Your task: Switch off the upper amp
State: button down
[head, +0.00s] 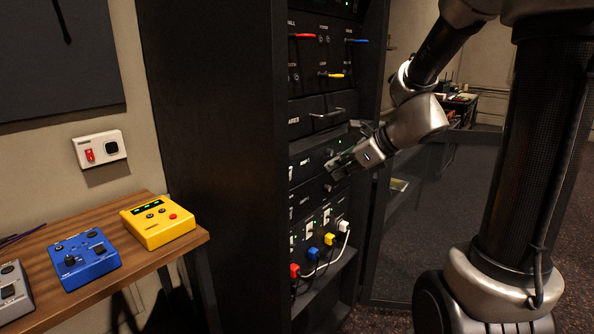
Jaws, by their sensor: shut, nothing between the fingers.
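The upper amp (307,167) is a black panel in the tall dark rack, below a drawer with a handle. A small light-coloured switch with a green glow (291,173) shows at its left edge. The lower amp (308,194) is a similar black panel just beneath. My gripper (331,168) is shut and empty in front of the right part of the upper amp, hiding some of it. I cannot tell whether the fingertips touch the panel.
The rack (220,130) also holds a patch panel with coloured cables (302,36) above and power sockets with coloured plugs (312,254) below. A wooden table (130,260) at left carries a yellow box (157,222) and a blue box (84,262). A red-switched wall plate (99,149) hangs above.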

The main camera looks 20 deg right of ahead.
jog(key=m, duration=0.2)
jog(key=shift+w+r+m, duration=0.2)
jog(key=shift+w+m, duration=0.1)
jog(key=w+a+r+x, duration=0.1)
jog(key=r+x, duration=0.1)
jog(key=x, duration=1)
jog(key=shift+w, duration=0.65)
jog(key=shift+a, duration=0.1)
